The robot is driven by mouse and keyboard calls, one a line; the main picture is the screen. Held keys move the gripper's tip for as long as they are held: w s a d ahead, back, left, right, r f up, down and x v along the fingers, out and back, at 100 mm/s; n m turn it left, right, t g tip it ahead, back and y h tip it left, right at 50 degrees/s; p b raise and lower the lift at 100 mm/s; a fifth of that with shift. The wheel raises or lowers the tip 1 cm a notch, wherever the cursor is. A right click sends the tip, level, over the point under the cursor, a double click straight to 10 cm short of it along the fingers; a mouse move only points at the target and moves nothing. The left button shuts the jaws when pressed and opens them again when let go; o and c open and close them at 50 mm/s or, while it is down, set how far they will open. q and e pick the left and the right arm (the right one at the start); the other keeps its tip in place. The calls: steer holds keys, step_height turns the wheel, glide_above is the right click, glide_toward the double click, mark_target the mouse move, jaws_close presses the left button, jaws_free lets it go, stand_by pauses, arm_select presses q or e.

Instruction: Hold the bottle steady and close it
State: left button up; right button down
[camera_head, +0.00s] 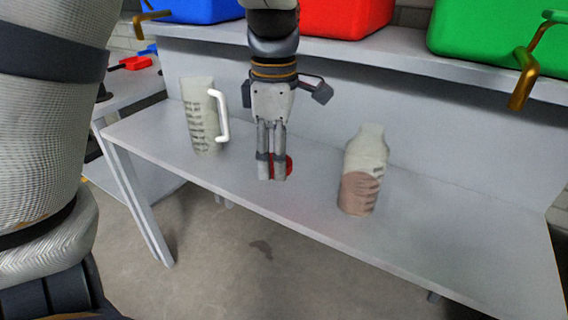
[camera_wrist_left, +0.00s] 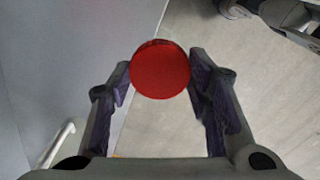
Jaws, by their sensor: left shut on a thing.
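A pale bottle (camera_head: 366,155) with a brownish lower part stands upright on the grey table. It narrows towards the top, and no cap shows on it. My left gripper (camera_head: 271,172) points down over the table, to the left of the bottle and apart from it. It is shut on a round red cap (camera_head: 289,165), which is partly hidden by the fingers. In the left wrist view the red cap (camera_wrist_left: 160,69) sits between the fingertips, its flat round face showing. My right gripper is not in view.
A pale jug (camera_head: 199,118) with a white handle stands on the table (camera_head: 310,190) left of my gripper. A shelf (camera_head: 405,57) above the back carries a blue bin (camera_head: 205,8), a red bin (camera_head: 345,15) and a green bin (camera_head: 490,35). The table right of the bottle is clear.

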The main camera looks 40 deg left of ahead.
arm_select(q)
steer(key=shift+s+r, duration=0.15)
steer(key=shift+s, duration=0.1)
steer(key=shift+a, duration=0.1)
steer(key=shift+w, duration=0.15)
